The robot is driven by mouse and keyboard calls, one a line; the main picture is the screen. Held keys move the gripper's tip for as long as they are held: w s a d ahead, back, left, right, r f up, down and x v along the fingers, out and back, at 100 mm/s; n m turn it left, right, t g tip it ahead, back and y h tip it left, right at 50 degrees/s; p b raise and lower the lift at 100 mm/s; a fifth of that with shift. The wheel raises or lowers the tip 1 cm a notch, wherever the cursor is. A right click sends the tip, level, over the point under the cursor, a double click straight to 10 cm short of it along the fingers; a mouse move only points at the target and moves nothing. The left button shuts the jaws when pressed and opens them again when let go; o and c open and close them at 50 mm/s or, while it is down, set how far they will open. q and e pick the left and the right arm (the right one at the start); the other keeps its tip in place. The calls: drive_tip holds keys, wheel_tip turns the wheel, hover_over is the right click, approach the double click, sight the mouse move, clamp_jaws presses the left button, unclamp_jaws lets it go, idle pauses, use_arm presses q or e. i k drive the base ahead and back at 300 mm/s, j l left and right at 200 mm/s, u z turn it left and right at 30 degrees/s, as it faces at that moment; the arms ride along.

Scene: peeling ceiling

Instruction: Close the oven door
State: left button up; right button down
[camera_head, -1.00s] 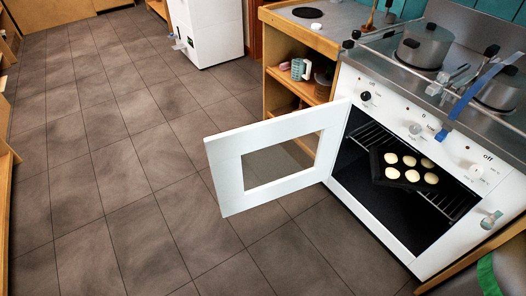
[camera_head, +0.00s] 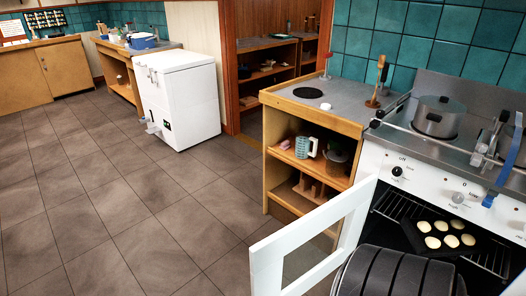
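The white oven door (camera_head: 309,243) stands open, swung out to the left of the oven, with a rectangular window in it. Its lower part is cut off by the bottom edge and partly covered by a dark ribbed shape in front, which I cannot identify for sure. The white oven (camera_head: 432,178) is at the right, its cavity open to view. Inside, a dark tray (camera_head: 416,235) with several pale round pieces sits on a wire rack (camera_head: 488,256).
A pot (camera_head: 438,117) stands on the stovetop, with a blue strip (camera_head: 513,150) at its right. A wooden shelf unit (camera_head: 318,115) holding a mug (camera_head: 305,147) adjoins the oven. A white appliance (camera_head: 183,98) stands farther back. The tiled floor (camera_head: 130,220) at left is clear.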

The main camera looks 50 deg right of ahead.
sight(266, 255)
drive_tip(key=i+j, duration=0.15)
drive_tip(key=i, duration=0.3)
drive_tip(key=i+j+u, duration=0.15)
drive_tip(key=i, duration=0.35)
drive_tip(key=i+z, duration=0.2)
drive_tip(key=z, duration=0.2)
drive_tip(key=i+z, duration=0.25)
drive_tip(key=z, duration=0.15)
drive_tip(key=i+z, duration=0.25)
drive_tip(key=z, duration=0.15)
drive_tip(key=i+j+z, duration=0.2)
drive_tip(key=z, duration=0.2)
drive_tip(key=i+z, duration=0.15)
drive_tip(key=z, duration=0.3)
drive_tip(key=i+z, duration=0.15)
drive_tip(key=z, duration=0.25)
drive_tip(key=i+z, duration=0.15)
drive_tip(key=z, duration=0.3)
drive_tip(key=i+j+z, duration=0.1)
drive_tip(key=z, duration=0.35)
drive_tip(key=i+j+z, duration=0.2)
drive_tip(key=z, duration=0.2)
drive_tip(key=i+j+z, duration=0.1)
drive_tip(key=z, duration=0.35)
